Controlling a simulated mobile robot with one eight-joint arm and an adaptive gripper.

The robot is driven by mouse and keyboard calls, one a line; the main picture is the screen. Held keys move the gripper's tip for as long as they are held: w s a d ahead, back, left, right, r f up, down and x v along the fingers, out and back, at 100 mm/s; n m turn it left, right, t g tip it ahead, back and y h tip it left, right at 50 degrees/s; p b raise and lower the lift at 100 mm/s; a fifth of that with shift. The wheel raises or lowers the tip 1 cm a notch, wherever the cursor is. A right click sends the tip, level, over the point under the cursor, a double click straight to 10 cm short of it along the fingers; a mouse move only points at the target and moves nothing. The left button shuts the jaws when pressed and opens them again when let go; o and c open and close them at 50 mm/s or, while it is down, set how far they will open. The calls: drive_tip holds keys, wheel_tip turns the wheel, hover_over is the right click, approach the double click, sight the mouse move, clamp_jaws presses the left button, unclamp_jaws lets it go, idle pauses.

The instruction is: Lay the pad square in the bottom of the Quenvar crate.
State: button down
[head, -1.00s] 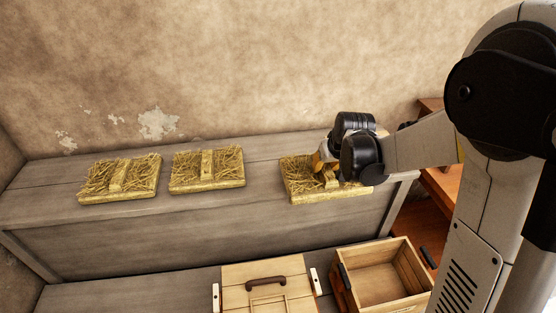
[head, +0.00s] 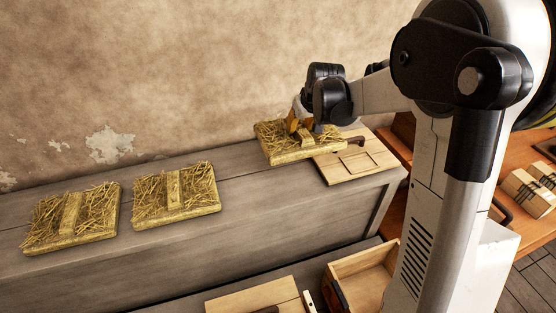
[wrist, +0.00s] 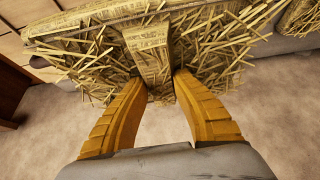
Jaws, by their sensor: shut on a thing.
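My gripper (head: 300,127) is shut on the strap-like ridge across the middle of a straw pad (head: 270,151). The pad is held a little above the bench top, slightly tilted. In the wrist view the two yellow fingers (wrist: 160,80) pinch the ridge of the held pad (wrist: 95,48) from both sides. An open, empty-looking wooden crate (head: 345,268) stands low in front of the bench, partly hidden by my arm. I see no readable name on it, so I cannot tell whether it is the Quenvar crate.
Two more straw pads (head: 72,215) (head: 176,194) lie on the grey bench (head: 250,205). A wooden panel (head: 350,165) with a dark handle lies at its right end, beside the held pad. A closed wooden lid (head: 250,300) is left of the crate. Strapped blocks (head: 528,190) sit far right.

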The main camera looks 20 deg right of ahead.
drive_tip(key=s+a+f+b, duration=0.1)
drive_tip(key=a+f, duration=0.1)
drive_tip(key=a, duration=0.1)
drive_tip(key=a+f+b, duration=0.1)
drive_tip(key=a+f, duration=0.1)
drive_tip(key=a, duration=0.2)
drive_tip(key=s+a+f+b, duration=0.1)
drive_tip(key=a+f+b, duration=0.1)
drive_tip(key=a+f, duration=0.1)
drive_tip(key=shift+s+a, duration=0.35)
wheel_tip(320, 180, down, 2)
drive_tip(key=shift+a+f+b, duration=0.1)
drive_tip(key=shift+f+b, duration=0.1)
drive_tip(key=shift+b, duration=0.35)
drive_tip(key=shift+f, duration=0.5)
drive_tip(key=c, duration=1.1)
unclamp_jaws()
drive_tip(key=shift+c, duration=0.2)
